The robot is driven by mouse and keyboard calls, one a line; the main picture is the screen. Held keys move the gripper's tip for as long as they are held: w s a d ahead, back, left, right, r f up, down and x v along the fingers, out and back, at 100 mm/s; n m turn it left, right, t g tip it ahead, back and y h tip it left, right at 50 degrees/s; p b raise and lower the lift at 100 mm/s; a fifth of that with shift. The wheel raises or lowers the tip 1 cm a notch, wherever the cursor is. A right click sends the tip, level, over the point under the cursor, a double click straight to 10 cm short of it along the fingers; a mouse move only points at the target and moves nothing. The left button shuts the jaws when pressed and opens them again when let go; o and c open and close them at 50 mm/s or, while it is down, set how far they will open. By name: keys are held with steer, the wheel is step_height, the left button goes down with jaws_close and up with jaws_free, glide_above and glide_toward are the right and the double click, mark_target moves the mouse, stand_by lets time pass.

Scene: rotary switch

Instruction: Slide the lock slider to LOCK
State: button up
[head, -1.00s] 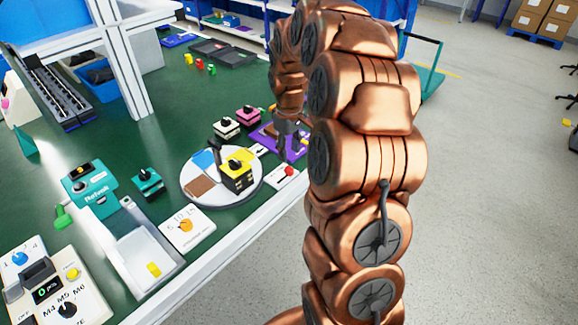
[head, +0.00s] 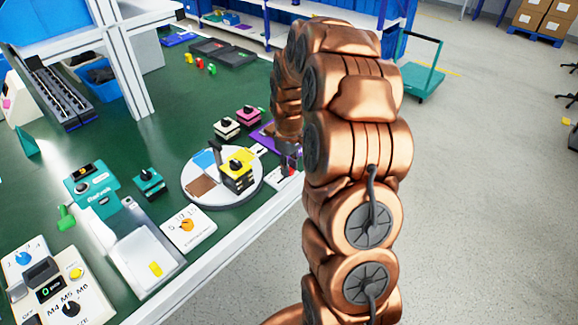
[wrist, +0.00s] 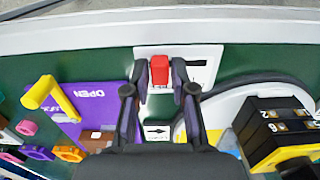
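The lock slider has a red knob (wrist: 159,70) on a white plate (wrist: 205,53) near the table's edge. In the wrist view, my gripper (wrist: 160,75) has one finger on each side of the red knob. The fingers are apart, with narrow gaps seeming to show beside the knob. I cannot tell whether either finger touches it. A dark bar mark shows on the plate right of the knob; no LOCK lettering is readable. In the head view, my gripper (head: 290,160) is over the slider, whose plate (head: 283,170) is mostly hidden.
A purple OPEN plate (wrist: 88,97) with a yellow handle (wrist: 38,92) lies left in the wrist view. A black-and-yellow switch block (wrist: 275,130) stands on a round white disc (head: 190,190) at right. A white arrow card (wrist: 157,132) lies beneath my gripper.

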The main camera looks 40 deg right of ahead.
mark_target(279, 182)
jaws_close()
steer(key=shift+a, duration=0.1)
steer(key=shift+s+a+b, duration=0.25)
steer(key=shift+a+b, duration=0.05)
steer(key=shift+a, duration=0.75)
steer(key=shift+s+a+b, duration=0.25)
steer(key=shift+a+b, duration=0.05)
steer(key=shift+a, duration=0.75)
steer(key=shift+o, duration=2.2)
jaws_free()
steer(key=shift+r, duration=0.1)
